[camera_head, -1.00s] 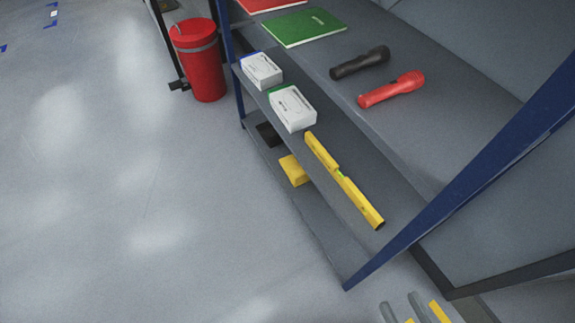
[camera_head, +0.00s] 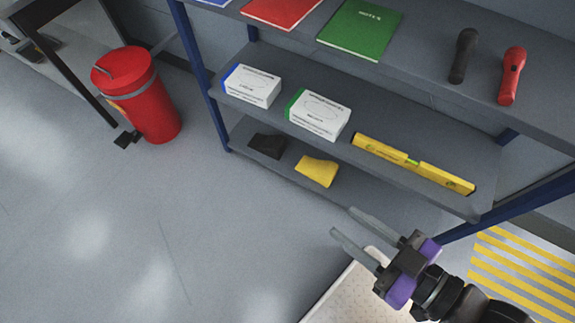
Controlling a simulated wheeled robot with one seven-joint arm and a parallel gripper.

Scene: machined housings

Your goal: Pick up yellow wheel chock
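The yellow wheel chock (camera_head: 318,171) is a small block with a sloped side. It rests on the bottom shelf, right of a black block of similar size. My gripper (camera_head: 351,221) is at the lower right, in front of the shelf, its two grey fingers pointing up and left. The fingers are apart with nothing visible between them. The fingertips are to the right of and below the chock in the picture, clear of it.
A black block (camera_head: 268,145) lies beside the chock. The middle shelf (camera_head: 230,98) above holds two white boxes (camera_head: 318,115) and a yellow spirit level (camera_head: 413,164). A red bin (camera_head: 138,95) stands left of the shelf. The floor (camera_head: 120,220) in front is clear.

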